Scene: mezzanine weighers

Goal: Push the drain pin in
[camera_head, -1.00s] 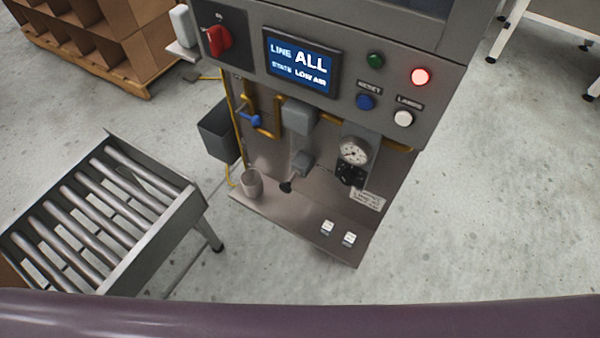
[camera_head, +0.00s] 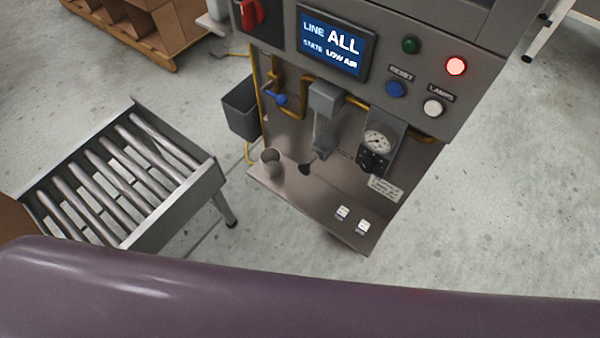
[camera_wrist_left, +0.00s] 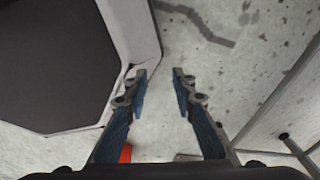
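The grey weigher cabinet has an air unit on its lower face. A grey block (camera_head: 325,98) sits on the yellow pipe, with a grey body below it and a dark tip (camera_head: 306,168) at its lower end. The drain pin itself is too small to make out for certain. A small cup (camera_head: 271,161) stands on the shelf, left of the dark tip. The screen (camera_head: 334,40) reads LINE ALL, STATE LOW AIR. My left gripper (camera_wrist_left: 160,76) is open and empty in the left wrist view, over pale floor. Neither gripper shows in the head view.
A pressure gauge (camera_head: 377,141) with a black knob sits right of the air unit. A blue valve handle (camera_head: 279,99) and a dark bin (camera_head: 241,108) are to the left. A roller conveyor (camera_head: 205,185) stands at the left. The floor right of the cabinet is clear.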

